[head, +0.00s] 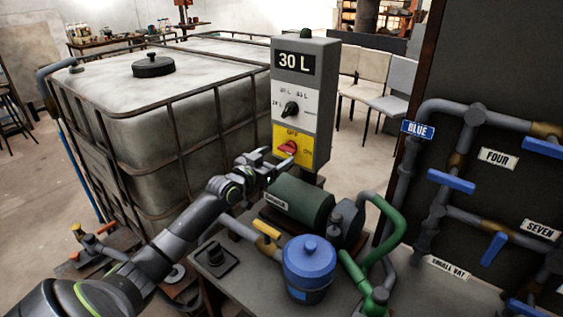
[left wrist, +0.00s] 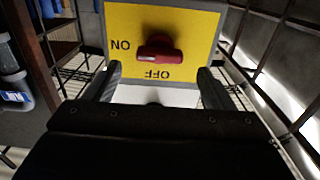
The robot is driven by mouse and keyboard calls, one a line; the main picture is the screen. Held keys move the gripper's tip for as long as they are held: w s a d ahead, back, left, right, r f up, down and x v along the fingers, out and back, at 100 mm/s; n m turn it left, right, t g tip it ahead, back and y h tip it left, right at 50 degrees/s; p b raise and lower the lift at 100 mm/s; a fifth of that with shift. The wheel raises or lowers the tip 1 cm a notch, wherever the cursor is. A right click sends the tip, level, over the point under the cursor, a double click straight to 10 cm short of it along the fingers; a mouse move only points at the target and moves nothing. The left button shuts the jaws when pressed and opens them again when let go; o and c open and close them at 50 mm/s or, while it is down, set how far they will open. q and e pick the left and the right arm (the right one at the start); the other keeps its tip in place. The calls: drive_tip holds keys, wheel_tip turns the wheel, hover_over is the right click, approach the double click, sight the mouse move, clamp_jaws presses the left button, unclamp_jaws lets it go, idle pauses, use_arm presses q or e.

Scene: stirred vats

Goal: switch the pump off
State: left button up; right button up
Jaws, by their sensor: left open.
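The control box (head: 305,100) reads "30 L" and has a yellow switch plate (head: 292,160) with a red rotary switch (head: 287,148). OFF is marked above the switch and ON to its right. The wrist view shows this upside down, and there the red switch (left wrist: 158,50) lies crosswise, in line with ON rather than OFF. My left gripper (head: 268,165) is open, just left of and below the switch. Its fingers (left wrist: 157,85) show either side of the plate's OFF edge, apart from the switch. The green pump motor (head: 300,204) sits below the box. My right gripper is out of view.
A large caged tank (head: 160,105) stands behind left. A blue-lidded pot (head: 309,265), a yellow valve handle (head: 266,229) and green hoses (head: 385,238) crowd the bench below. A pipe panel with blue valve handles (head: 451,181) stands at right. A black dial (head: 291,108) sits above the switch.

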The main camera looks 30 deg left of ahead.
sight(285, 150)
use_arm(q)
drive_tip(key=shift+w+d+f+b, duration=0.15)
drive_tip(key=shift+w+b, duration=0.45)
drive_tip(key=shift+w, duration=0.55)
drive_tip(key=shift+w+b, duration=0.4)
drive_tip(key=shift+w, duration=0.25)
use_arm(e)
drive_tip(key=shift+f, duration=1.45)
use_arm(q)
drive_tip(key=shift+r, duration=0.2)
drive_tip(key=c, duration=1)
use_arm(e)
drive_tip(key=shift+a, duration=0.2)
